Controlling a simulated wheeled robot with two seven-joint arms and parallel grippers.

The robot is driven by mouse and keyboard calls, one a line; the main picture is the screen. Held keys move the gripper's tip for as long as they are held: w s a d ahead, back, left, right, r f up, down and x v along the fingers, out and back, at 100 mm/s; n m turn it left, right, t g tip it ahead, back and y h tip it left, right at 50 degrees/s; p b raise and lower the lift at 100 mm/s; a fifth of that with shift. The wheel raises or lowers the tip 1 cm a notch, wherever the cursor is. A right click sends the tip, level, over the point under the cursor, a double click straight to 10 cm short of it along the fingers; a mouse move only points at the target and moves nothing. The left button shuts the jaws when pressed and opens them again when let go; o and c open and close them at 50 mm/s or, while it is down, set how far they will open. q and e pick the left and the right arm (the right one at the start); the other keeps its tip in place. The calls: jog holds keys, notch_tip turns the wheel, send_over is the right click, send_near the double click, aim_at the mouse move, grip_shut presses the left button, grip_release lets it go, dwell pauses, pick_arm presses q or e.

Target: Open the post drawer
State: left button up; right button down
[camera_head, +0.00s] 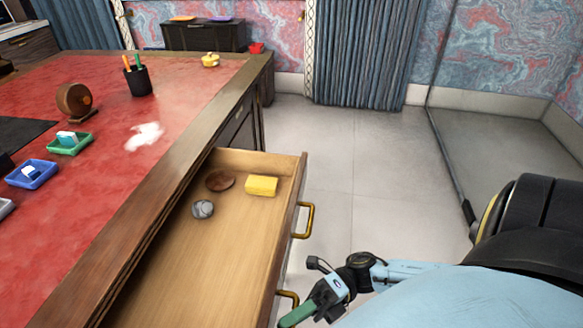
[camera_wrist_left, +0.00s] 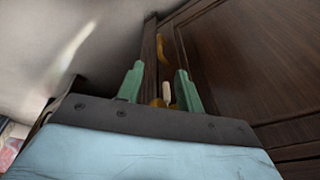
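The drawer (camera_head: 225,240) in the desk's side stands pulled far out, its wooden inside in view. Its front has a brass far handle (camera_head: 304,220) and a brass near handle (camera_head: 287,298). Inside lie a yellow block (camera_head: 261,185), a brown round piece (camera_head: 220,181) and a grey lump (camera_head: 203,209). My left gripper (camera_head: 303,312) is by the near handle, partly cut off by the lower edge. In the left wrist view its green fingers (camera_wrist_left: 158,88) are spread apart, with brass showing between them; contact cannot be told. My right gripper is not in view.
The red-topped desk (camera_head: 75,230) fills the left, with a pen cup (camera_head: 138,80), a green tray (camera_head: 70,144) and a blue tray (camera_head: 31,175). Pale floor (camera_head: 350,160) lies free beyond the drawer. A dark cabinet (camera_head: 203,37) stands at the back.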

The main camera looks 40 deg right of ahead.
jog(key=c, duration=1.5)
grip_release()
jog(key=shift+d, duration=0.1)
pick_arm(q)
jog(key=shift+w+d+r+b, duration=0.1)
jog(key=shift+d+r+b, duration=0.05)
jog(key=shift+r, duration=0.35)
jog(key=shift+w+d+r+b, duration=0.1)
jog(key=shift+d+r+b, duration=0.05)
jog(key=shift+r, duration=0.3)
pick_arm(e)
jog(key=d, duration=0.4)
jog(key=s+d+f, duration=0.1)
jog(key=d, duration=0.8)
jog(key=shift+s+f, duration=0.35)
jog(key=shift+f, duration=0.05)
pick_arm(q)
jog(key=shift+s+f, duration=0.1)
jog(key=shift+s, duration=0.05)
